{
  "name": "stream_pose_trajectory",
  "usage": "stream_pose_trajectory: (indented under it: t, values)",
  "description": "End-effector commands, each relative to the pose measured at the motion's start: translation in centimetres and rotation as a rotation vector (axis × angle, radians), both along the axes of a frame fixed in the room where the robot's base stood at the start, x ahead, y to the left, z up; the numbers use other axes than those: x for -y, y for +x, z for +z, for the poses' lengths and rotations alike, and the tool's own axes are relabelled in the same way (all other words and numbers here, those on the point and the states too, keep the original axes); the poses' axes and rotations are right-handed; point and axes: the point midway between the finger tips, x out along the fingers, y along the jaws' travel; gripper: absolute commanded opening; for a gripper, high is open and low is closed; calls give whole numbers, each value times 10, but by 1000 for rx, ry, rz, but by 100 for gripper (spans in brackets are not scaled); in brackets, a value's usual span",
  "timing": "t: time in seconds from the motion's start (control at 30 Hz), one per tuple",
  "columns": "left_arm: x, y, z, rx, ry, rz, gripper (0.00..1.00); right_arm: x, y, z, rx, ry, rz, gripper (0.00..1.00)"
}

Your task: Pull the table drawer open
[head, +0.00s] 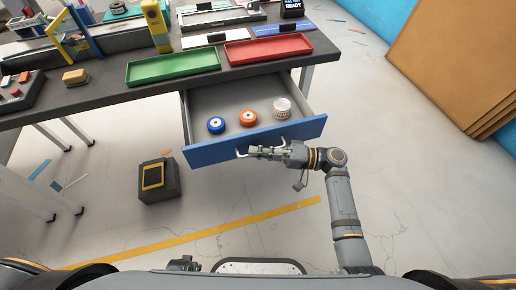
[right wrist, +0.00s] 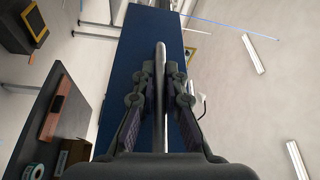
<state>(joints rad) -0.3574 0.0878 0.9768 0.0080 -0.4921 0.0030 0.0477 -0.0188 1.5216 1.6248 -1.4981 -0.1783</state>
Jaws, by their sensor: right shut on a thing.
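The table drawer (head: 202,151) has a blue front and stands open, pulled out from under the dark table (head: 115,92). Its blue front also fills the middle of the right wrist view (right wrist: 130,70). My right gripper (head: 262,152) is at the drawer front, shut on the metal handle (head: 239,154). In the right wrist view the handle bar (right wrist: 160,95) runs between the two fingers.
A green tray (head: 173,66) and a red tray (head: 268,49) lie on the table above the drawer. A dark box with a yellow-framed top (head: 158,180) stands on the floor at the left. Brown panels (head: 465,65) lean at the right. The floor before the drawer is mostly clear.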

Motion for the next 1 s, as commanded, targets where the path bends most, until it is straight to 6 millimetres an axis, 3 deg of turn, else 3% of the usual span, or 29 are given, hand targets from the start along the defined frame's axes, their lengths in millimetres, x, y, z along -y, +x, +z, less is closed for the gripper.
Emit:
stream_pose_trajectory:
  t: [0.5,0.53,0.67,1.0]
  values:
    - [-3,-1,-1,1,4,-2,40,1,-2,0,1,-1,0,0]
    - [-3,-1,-1,1,3,-2,40,1,-2,0,1,-1,0,15]
    - [-3,0,0,2,3,-2,40,1,-2,0,1,0,0,32]
    - [2,-1,-1,0,-3,2,40,4,-2,-1,1,-2,0,34]
